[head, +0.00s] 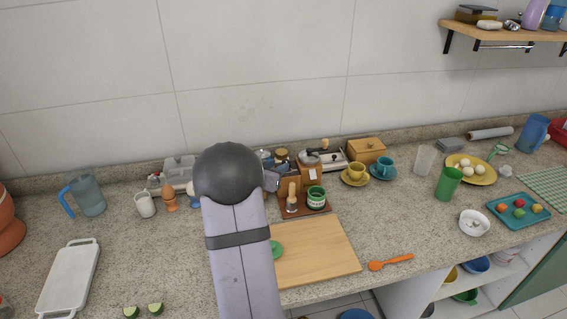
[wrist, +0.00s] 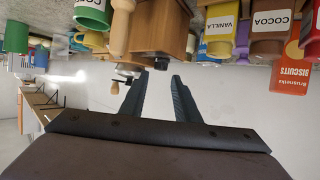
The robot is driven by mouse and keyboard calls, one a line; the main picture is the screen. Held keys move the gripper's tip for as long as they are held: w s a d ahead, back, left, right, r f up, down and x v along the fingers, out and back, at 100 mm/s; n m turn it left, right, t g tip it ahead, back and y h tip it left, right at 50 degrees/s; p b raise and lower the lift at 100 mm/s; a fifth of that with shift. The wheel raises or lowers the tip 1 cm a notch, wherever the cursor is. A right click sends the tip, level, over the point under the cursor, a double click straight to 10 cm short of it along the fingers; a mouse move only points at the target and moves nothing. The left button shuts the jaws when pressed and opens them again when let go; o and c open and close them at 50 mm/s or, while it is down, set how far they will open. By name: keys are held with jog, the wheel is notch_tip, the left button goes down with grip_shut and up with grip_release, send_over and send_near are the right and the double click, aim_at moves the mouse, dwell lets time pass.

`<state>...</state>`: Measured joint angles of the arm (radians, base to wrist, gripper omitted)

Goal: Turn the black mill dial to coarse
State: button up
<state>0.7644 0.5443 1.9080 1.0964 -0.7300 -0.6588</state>
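The mill is a brown wooden box (wrist: 162,28) in the wrist view, which shows the scene upside down. A small black dial (wrist: 162,64) sits on it, just beyond my fingertips. My gripper (wrist: 160,77) is open, its two dark fingers apart with nothing between them. The dial lies roughly in line with the gap; I cannot see contact. In the head view a brown wooden body with a metal top, likely the mill (head: 312,172), stands behind the board. My arm hides most of my gripper there, and I cannot make out the dial or its setting.
A green jar (head: 316,197) and wooden-handled brush (head: 292,198) stand close by the mill. Labelled vanilla (wrist: 221,28) and cocoa (wrist: 270,25) containers are beside it in the wrist view.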

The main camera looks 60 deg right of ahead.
aim_at(283, 162)
jog(key=shift+p+x, duration=0.6)
jog(key=shift+x, duration=2.45)
jog(key=shift+f, duration=0.1)
grip_shut()
